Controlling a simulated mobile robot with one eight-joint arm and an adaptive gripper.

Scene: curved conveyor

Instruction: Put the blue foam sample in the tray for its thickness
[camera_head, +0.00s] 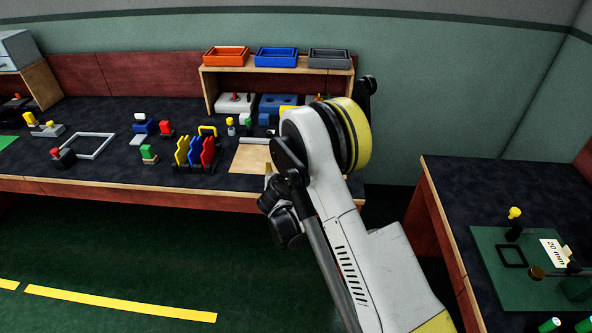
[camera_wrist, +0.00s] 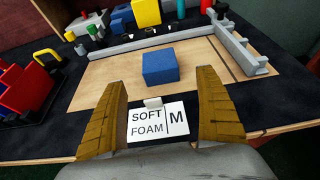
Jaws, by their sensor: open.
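The blue foam sample (camera_wrist: 160,66) is a small block lying on a pale wooden board (camera_wrist: 100,92) in the wrist view. My gripper (camera_wrist: 160,88) is open and empty, its two ribbed brown fingers spread on either side just short of the block, not touching it. A white card (camera_wrist: 158,122) reading "SOFT FOAM M" lies between the fingers. In the head view the board (camera_head: 250,158) shows beside my arm, which hides the block. Orange (camera_head: 227,56), blue (camera_head: 276,57) and grey (camera_head: 329,58) trays stand on the shelf; no thickness marking is readable on them.
A grey metal rail (camera_wrist: 150,42) runs behind the block, with a stop (camera_wrist: 250,65) at right. A rack of coloured plates (camera_head: 196,152) stands left of the board. The right table holds a green board (camera_head: 495,245) with a "20 mm" card (camera_head: 553,252).

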